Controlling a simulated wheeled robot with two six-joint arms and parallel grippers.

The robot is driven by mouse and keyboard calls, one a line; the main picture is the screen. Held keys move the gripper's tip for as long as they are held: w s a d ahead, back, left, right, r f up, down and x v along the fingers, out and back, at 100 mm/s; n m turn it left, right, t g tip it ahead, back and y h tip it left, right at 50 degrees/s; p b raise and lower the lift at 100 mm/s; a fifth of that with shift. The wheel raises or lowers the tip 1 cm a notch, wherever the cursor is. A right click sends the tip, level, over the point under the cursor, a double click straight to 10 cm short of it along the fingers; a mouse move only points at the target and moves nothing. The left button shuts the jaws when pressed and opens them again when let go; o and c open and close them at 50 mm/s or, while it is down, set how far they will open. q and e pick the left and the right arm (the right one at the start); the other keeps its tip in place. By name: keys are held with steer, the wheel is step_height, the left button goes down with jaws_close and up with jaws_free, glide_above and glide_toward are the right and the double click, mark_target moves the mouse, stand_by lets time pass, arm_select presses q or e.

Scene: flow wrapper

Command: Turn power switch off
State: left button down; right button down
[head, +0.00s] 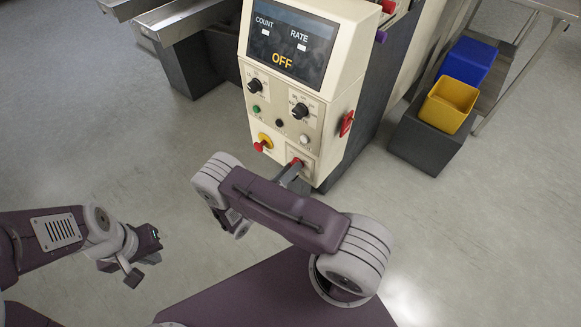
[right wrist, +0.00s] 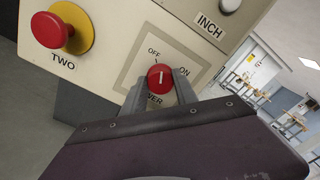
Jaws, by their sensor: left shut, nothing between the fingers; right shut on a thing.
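The power switch (right wrist: 160,77) is a red round knob with a white mark, set in a square plate with the words OFF and ON above it. In the right wrist view its mark stands nearly upright, close to the OFF word. In the head view the knob (head: 298,162) shows low on the cream control panel. My right gripper (head: 289,175) is shut on the knob, one finger on each side, also seen in the right wrist view (right wrist: 160,90). My left gripper (head: 143,266) is shut and empty, low over the floor at the left.
The panel's screen (head: 292,42) reads OFF. A red mushroom button on a yellow base (head: 264,142) is left of the switch, and a red handle (head: 347,123) is on the panel's side. A yellow bin (head: 448,105) and blue bin (head: 467,62) stand at the right.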

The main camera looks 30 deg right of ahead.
steer(key=shift+n, duration=1.7)
steer(key=shift+f+p, duration=0.1)
steer(key=shift+p, duration=0.2)
steer(key=c, duration=1)
jaws_free()
steer(key=shift+o, duration=0.2)
steer(key=p+v, duration=0.1)
steer(key=v, duration=0.8)
